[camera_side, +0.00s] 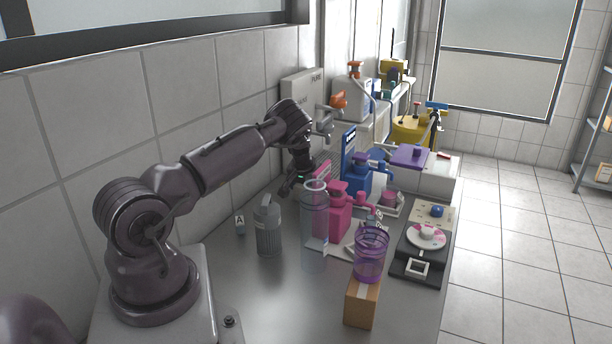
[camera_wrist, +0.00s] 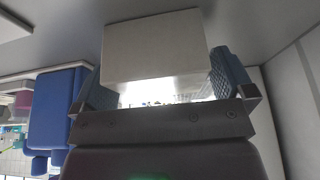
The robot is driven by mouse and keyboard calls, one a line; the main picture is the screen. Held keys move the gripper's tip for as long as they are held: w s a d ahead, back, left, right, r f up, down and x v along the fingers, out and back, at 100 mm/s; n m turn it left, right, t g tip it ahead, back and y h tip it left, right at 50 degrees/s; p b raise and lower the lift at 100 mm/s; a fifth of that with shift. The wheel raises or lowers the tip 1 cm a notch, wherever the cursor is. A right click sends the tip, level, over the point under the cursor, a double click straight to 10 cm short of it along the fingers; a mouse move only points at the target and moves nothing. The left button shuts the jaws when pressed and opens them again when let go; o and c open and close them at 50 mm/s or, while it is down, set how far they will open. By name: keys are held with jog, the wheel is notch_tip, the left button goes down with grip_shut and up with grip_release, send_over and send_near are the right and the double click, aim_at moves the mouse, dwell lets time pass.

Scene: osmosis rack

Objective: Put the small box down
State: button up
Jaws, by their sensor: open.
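A plain pale box (camera_wrist: 155,48), seen as a blank face, is between the blue-grey finger pads of my gripper (camera_wrist: 165,84) in the wrist view. One pad is at each side of it, and the jaws are open. The pads are very close to its sides; I cannot tell whether they touch. A smooth grey surface lies beyond the box, and I cannot tell whether the box rests on it. In the side view my gripper (camera_side: 292,187) is low over the back of the steel bench (camera_side: 265,290), near the wall. The box cannot be made out there.
A cardboard box (camera_side: 362,303) stands at the bench's front, with a purple basket-like cup (camera_side: 371,255) above it. A clear cylinder (camera_side: 314,235), grey canister (camera_side: 268,228), pink bottle (camera_side: 338,215) and blue bottle (camera_side: 357,183) stand near my gripper. A black scale (camera_side: 418,262) is to the right.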

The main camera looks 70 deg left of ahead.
jog(key=v, duration=1.1)
jog(key=w+d+r+t+y, duration=0.1)
jog(key=w+d+r+t, duration=0.15)
jog(key=r, duration=0.45)
jog(key=w+d+r+t+y, duration=0.2)
jog(key=w+r, duration=0.2)
jog(key=r, duration=0.3)
jog(key=s+d+r+t+y, duration=0.1)
jog(key=s+d+r, duration=0.1)
jog(key=d+r, duration=0.7)
jog(key=s+d+m+g+h, duration=0.1)
jog(key=s+d+m+h, duration=0.2)
jog(key=s+d, duration=0.7)
jog(key=s+d+m+g+h, duration=0.2)
jog(key=s+d+m+h, duration=0.2)
jog(key=s+d, duration=0.7)
jog(key=d+m, duration=0.2)
jog(key=d, duration=0.5)
jog(key=shift+s+d, duration=0.15)
